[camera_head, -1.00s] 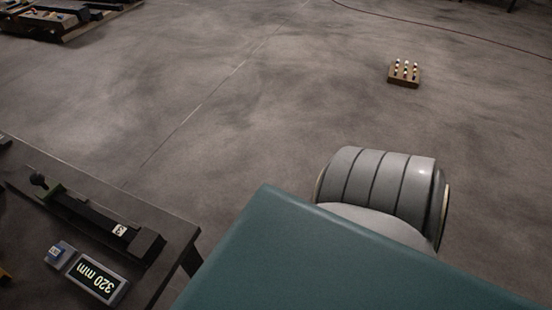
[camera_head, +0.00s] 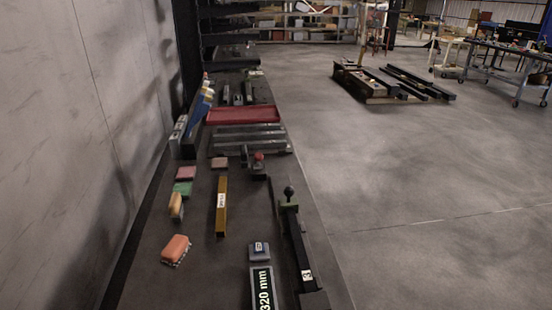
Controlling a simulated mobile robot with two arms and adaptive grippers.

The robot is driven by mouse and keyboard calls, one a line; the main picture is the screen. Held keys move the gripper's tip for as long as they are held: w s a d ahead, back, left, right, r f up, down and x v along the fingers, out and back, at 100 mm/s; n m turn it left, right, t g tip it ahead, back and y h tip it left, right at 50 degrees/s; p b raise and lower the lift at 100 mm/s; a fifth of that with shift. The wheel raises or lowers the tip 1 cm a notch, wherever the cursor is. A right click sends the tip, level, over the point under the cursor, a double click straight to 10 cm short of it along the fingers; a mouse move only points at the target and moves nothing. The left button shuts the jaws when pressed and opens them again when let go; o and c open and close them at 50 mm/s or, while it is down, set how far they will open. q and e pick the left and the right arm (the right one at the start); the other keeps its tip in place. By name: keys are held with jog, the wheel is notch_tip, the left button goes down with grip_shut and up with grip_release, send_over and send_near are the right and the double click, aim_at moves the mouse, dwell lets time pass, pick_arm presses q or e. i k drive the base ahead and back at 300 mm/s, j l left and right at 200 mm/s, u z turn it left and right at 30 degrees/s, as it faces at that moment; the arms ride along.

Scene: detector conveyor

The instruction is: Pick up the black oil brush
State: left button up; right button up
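I cannot make out a black oil brush for certain. A long dark workbench (camera_head: 205,280) runs along the wall at the left. A black bar-shaped tool with a ball knob and a label "3" (camera_head: 296,246) lies along its right edge. An orange block with a bristle-like pale underside (camera_head: 175,250) lies at the near left, and a tan block (camera_head: 176,205) stands behind it. Neither gripper shows in the head view.
On the bench are a yellow bar (camera_head: 221,206), a blue-grey block (camera_head: 260,252), a "320 mm" display (camera_head: 263,288), green (camera_head: 183,188) and pink blocks, and a red tray (camera_head: 243,115) further back. Open floor (camera_head: 430,200) lies to the right; a pallet with dark beams (camera_head: 375,85) stands beyond.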

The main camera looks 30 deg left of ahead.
aim_at(244, 161)
jog(key=i+l+z, duration=0.1)
jog(key=l, duration=0.4)
jog(key=i+l+z, duration=0.1)
jog(key=i+l, duration=0.5)
jog(key=l, duration=0.3)
jog(key=i+l+z, duration=0.15)
jog(key=l, duration=0.25)
jog(key=i+u, duration=0.25)
jog(key=i, duration=0.15)
jog(key=i+l+u, duration=0.25)
jog(key=i, duration=0.15)
jog(key=i+l+u, duration=0.2)
jog(key=i, duration=0.2)
jog(key=i+j+u, duration=0.1)
jog(key=i+u, duration=0.2)
jog(key=u, duration=0.15)
jog(key=i+u, duration=0.45)
jog(key=i+l+u, duration=0.1)
jog(key=u, duration=0.35)
jog(key=i+l+u, duration=0.3)
jog(key=u, duration=0.15)
jog(key=i+l+u, duration=0.45)
jog(key=k+j, duration=0.1)
